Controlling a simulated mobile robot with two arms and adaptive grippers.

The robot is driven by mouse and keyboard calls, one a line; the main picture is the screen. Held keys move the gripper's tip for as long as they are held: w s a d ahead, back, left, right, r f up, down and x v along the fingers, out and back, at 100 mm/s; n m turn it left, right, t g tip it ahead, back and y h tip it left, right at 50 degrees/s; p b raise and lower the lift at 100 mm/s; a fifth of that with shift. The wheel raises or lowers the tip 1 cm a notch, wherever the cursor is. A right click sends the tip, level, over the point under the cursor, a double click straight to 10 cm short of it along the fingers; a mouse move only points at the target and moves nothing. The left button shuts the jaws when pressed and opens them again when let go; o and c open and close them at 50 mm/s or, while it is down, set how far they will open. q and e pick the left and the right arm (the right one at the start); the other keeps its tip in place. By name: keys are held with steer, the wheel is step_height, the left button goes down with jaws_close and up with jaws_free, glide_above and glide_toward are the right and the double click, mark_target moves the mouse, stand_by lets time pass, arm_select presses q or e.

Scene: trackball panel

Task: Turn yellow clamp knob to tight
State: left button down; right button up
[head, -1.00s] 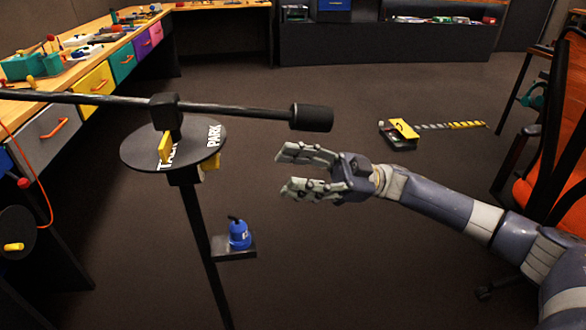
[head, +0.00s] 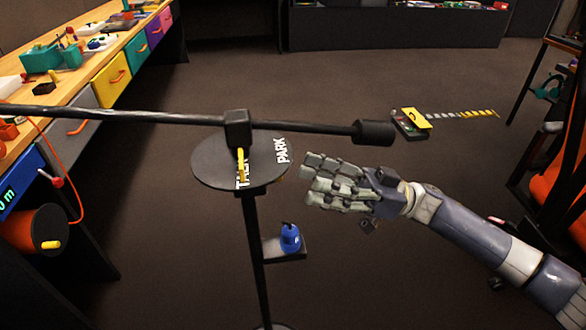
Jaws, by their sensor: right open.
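A dark stand carries a round black plate (head: 212,170) marked with white letters, including "PARK". A long black boom (head: 130,115) crosses above it, with a dark cylinder (head: 375,132) at its right end. An upright yellow piece (head: 241,163) stands at the plate's front, below the boom's block. I cannot tell whether this piece is the clamp knob; no tight mark is readable. My right gripper (head: 312,182) is open and empty, just right of the plate, fingers pointing left and apart from the yellow piece. My left gripper is not in view.
An orange reel (head: 32,230) with a yellow handle is at the left, by the workbench (head: 90,65). An orange chair (head: 565,165) is at the right. Open floor lies behind the stand.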

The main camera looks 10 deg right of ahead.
steer(key=x, duration=0.5)
steer(key=shift+a, duration=0.1)
steer(key=c, duration=1.1)
